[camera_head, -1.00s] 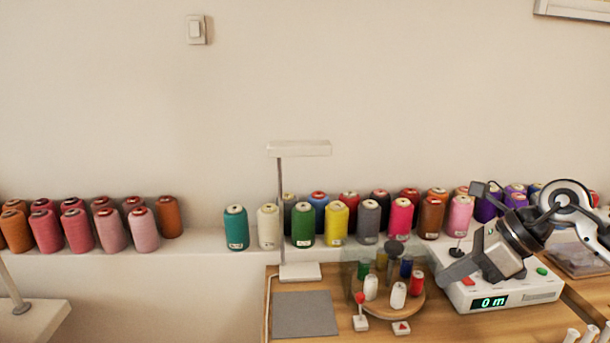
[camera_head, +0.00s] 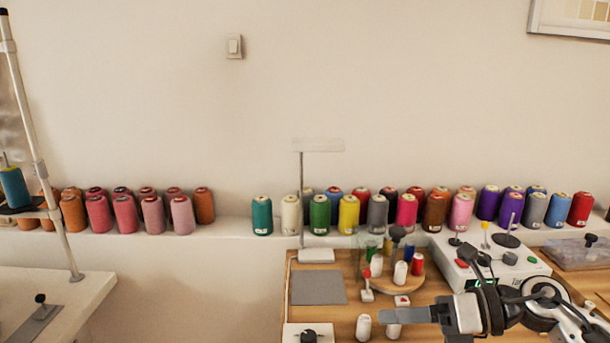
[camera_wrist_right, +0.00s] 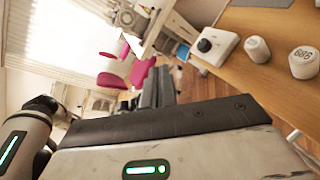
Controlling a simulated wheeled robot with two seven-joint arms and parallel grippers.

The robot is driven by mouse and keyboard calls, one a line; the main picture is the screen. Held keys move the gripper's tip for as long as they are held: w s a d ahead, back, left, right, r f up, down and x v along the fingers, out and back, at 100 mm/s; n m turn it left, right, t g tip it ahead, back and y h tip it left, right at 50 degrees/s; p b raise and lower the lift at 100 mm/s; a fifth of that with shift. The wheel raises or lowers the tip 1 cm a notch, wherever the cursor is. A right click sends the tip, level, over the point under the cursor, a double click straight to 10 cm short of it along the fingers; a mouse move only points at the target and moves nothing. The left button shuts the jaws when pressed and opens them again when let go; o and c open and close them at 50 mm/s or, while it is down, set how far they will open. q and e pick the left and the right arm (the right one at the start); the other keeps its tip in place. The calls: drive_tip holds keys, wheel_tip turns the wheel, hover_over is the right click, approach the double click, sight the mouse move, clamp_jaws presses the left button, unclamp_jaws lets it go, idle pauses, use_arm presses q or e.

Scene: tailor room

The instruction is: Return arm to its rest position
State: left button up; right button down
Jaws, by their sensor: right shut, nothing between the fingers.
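My right gripper (camera_head: 392,316) is in the lower right of the head view, in front of the white winding machine and above the wooden table's near part. Its fingers point left and are shut and empty. In the right wrist view its dark fingers (camera_wrist_right: 158,88) lie together, with the floor and pink chairs beyond. My right arm comes in from the lower right corner and hides part of the machine's front and display. My left gripper is not in view.
The white winding machine (camera_head: 509,262) stands on the wooden table (camera_head: 322,278) behind the gripper. A round wooden spool stand (camera_head: 398,281) and a white spool (camera_head: 364,327) are close to the fingers. Thread cones line the wall ledge (camera_head: 230,228). A desk lamp (camera_head: 301,200) stands left.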

drive_tip(key=s+a+m+t+y, duration=0.1)
drive_tip(key=a+m+t+y, duration=0.25)
drive_tip(key=m, duration=0.35)
drive_tip(key=s+d+f+m+t+h, duration=0.1)
drive_tip(key=s+d+f+m+h, duration=0.1)
drive_tip(key=s+f+m+h, duration=0.5)
drive_tip(key=s+d+f+m+t+h, duration=0.2)
drive_tip(key=s+f+m+h, duration=0.5)
drive_tip(key=f+m, duration=0.9)
drive_tip(key=m, duration=1)
drive_tip(key=shift+s+f+m+h, duration=0.25)
drive_tip(key=shift+s+m+h, duration=0.05)
drive_tip(key=shift+h, duration=0.05)
